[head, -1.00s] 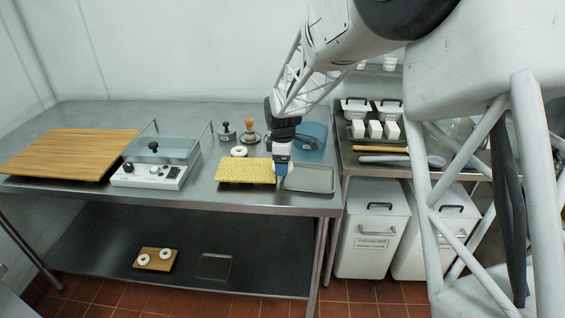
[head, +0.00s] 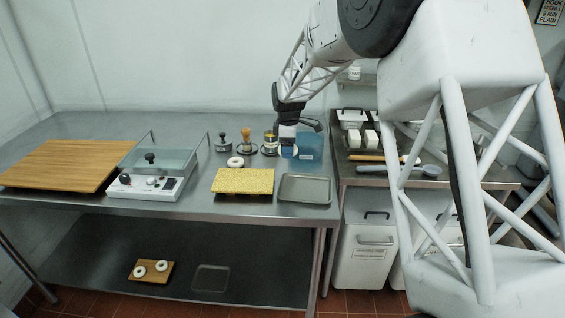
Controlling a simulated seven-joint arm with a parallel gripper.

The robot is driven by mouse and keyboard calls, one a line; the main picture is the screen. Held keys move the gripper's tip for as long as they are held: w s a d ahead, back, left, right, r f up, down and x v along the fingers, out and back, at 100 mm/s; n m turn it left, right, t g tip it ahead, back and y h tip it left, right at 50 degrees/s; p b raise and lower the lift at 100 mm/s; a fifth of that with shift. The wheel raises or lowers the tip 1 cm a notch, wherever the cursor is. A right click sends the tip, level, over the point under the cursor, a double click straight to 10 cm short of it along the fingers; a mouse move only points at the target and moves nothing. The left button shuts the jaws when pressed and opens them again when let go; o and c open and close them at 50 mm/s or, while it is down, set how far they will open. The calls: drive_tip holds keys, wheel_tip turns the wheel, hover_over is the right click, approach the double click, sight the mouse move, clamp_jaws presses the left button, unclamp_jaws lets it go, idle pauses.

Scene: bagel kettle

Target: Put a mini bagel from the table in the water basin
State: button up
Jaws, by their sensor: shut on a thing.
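A blue see-through water basin (head: 309,146) stands at the back right of the steel table. My gripper (head: 288,151) is at the left side of the basin, pointing down, and partly hides it. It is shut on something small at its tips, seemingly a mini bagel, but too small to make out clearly. I cannot tell whether the tips are over the basin or in front of it. Two more bagels (head: 150,269) lie on a small wooden board on the lower shelf.
The yellow seeded board (head: 243,181) and a grey tray (head: 305,189) lie along the front edge. Stampers (head: 246,146) and a tin (head: 270,143) stand left of the basin. A clear-lidded machine (head: 152,185) and a large wooden board (head: 60,165) fill the left.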

drive_tip(key=w+d+r, duration=0.3)
drive_tip(key=w, duration=0.4)
drive_tip(key=w+d+r, duration=0.3)
drive_tip(key=w, duration=0.4)
drive_tip(key=shift+w+d+r, duration=0.25)
drive_tip(key=shift+w+d, duration=0.05)
drive_tip(key=shift+f, duration=0.25)
drive_tip(key=shift+f, duration=5)
drive_tip(key=o, duration=1)
drive_tip(key=shift+c, duration=0.2)
drive_tip(key=shift+r, duration=0.1)
wheel_tip(320, 180, up, 8)
drive_tip(key=shift+f, duration=0.2)
drive_tip(key=shift+s, duration=0.1)
